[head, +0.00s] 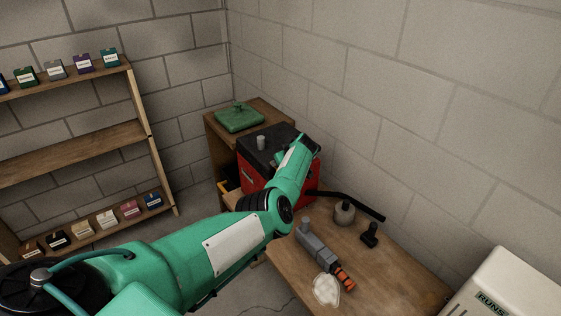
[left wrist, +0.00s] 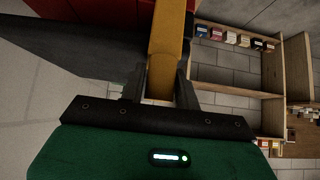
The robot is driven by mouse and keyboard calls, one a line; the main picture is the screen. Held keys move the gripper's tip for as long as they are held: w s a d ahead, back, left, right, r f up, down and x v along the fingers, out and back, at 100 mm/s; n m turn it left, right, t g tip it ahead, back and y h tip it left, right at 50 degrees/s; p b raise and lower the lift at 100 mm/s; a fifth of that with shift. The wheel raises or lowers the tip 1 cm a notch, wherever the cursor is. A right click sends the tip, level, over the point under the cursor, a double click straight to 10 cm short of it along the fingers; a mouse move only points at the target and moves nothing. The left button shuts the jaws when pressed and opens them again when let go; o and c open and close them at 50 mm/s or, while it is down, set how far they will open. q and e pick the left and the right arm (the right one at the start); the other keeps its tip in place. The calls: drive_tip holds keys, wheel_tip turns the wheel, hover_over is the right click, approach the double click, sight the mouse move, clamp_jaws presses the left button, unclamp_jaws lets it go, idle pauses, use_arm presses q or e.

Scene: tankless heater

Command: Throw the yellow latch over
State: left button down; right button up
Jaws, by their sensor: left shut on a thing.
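The yellow latch (left wrist: 165,45) shows in the left wrist view as a thick yellow bar running up from between my fingers. My left gripper (left wrist: 161,82) is shut on it, with one dark finger on each side. A red surface lies behind the latch in that view. In the head view my left arm reaches to the red box with a dark top (head: 262,146). The arm hides part of the box, and I cannot make out the latch or the fingertips there. My right gripper is in neither view.
A wooden table (head: 395,285) holds a grey tool with an orange end (head: 320,247), a round grey container (head: 344,212) and a small black part (head: 370,234). A green item (head: 239,117) lies behind the box. Shelves (head: 75,152) stand at left, a white unit (head: 510,285) at right.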

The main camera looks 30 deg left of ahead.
use_arm(q)
drive_tip(key=c, duration=1.1)
unclamp_jaws()
drive_tip(key=shift+a, duration=0.1)
drive_tip(key=shift+c, duration=0.2)
drive_tip(key=shift+w+f, duration=0.1)
drive_tip(key=shift+d+r+p, duration=0.3)
drive_tip(key=shift+d+r, duration=0.1)
drive_tip(key=shift+r, duration=0.15)
drive_tip(key=b+v, duration=0.1)
drive_tip(key=v, duration=1.1)
drive_tip(key=shift+s+r, duration=0.15)
drive_tip(key=shift+s, duration=0.1)
